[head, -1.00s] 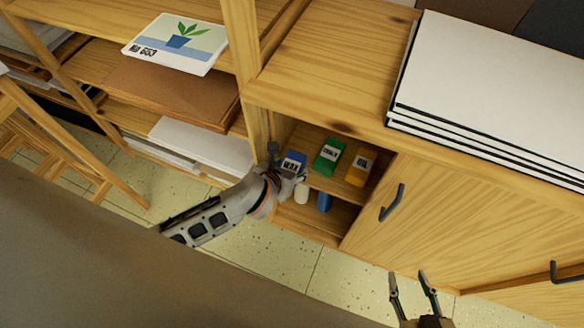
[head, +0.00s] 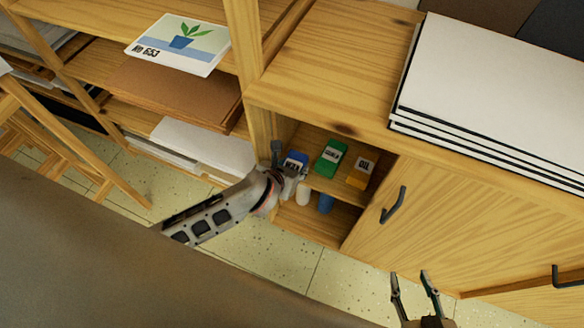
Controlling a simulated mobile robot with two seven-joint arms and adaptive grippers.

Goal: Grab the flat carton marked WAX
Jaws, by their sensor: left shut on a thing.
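The flat blue carton marked WAX (head: 296,160) is in the open cabinet compartment, at the left end of its upper shelf. My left gripper (head: 291,171) reaches in from the left and is shut on this carton; the fingers hide its lower part. A green carton (head: 331,157) and an orange carton marked OIL (head: 361,173) stand to its right on the same shelf. My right gripper (head: 415,280) is open and empty at the bottom right, in front of the cabinet doors.
A white container (head: 303,194) and a blue one (head: 325,203) stand on the lower shelf. A closed door with a dark handle (head: 392,204) borders the compartment on the right. White boards (head: 490,100) lie on the cabinet top. Open shelves with paper (head: 205,147) are left.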

